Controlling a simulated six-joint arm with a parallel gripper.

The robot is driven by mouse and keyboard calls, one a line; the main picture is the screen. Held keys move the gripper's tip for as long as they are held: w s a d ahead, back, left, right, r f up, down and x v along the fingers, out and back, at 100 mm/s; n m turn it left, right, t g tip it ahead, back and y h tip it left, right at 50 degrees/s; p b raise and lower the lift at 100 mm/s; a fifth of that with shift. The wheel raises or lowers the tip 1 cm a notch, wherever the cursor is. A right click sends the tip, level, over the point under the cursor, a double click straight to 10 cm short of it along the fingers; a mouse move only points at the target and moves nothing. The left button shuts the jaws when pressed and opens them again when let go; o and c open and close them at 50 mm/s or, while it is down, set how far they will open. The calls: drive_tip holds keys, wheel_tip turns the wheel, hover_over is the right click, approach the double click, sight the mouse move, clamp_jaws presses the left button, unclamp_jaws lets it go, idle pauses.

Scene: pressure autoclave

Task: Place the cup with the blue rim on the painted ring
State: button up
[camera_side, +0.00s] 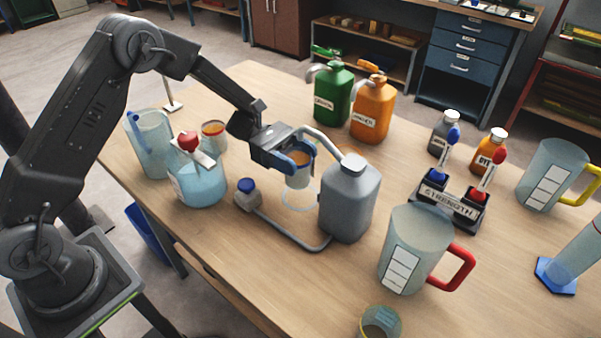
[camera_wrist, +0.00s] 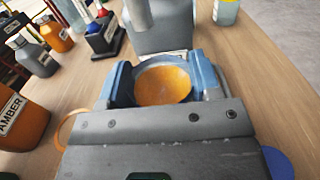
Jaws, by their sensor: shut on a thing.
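My gripper (camera_side: 298,158), with blue jaws, is shut on a small clear cup (camera_side: 299,180) holding orange liquid. In the wrist view the cup (camera_wrist: 163,82) sits between both jaws (camera_wrist: 163,80), its mouth facing the camera. The cup looks upright. The blue jaws cover much of its rim, so the rim colour is hard to tell. A pale painted ring (camera_side: 300,211) lies on the table just below the cup, partly hidden by it. The cup appears over the ring; I cannot tell if it touches the table.
A grey jug (camera_side: 347,200) with a pipe (camera_side: 290,236) looping to a blue-capped end (camera_side: 247,187) crowds the ring. Green (camera_side: 331,95) and orange (camera_side: 371,110) jugs stand behind. Another cup (camera_side: 380,323) is at the front.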

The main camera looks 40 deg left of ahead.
sight(307, 178)
drive_tip(key=shift+w+d+f, duration=0.1)
drive_tip(key=shift+d+f, duration=0.1)
drive_tip(key=shift+d, duration=0.1)
drive_tip(key=shift+f, duration=2)
drive_tip(key=shift+f, duration=0.15)
drive_tip(key=o, duration=1)
drive_tip(key=shift+c, duration=0.2)
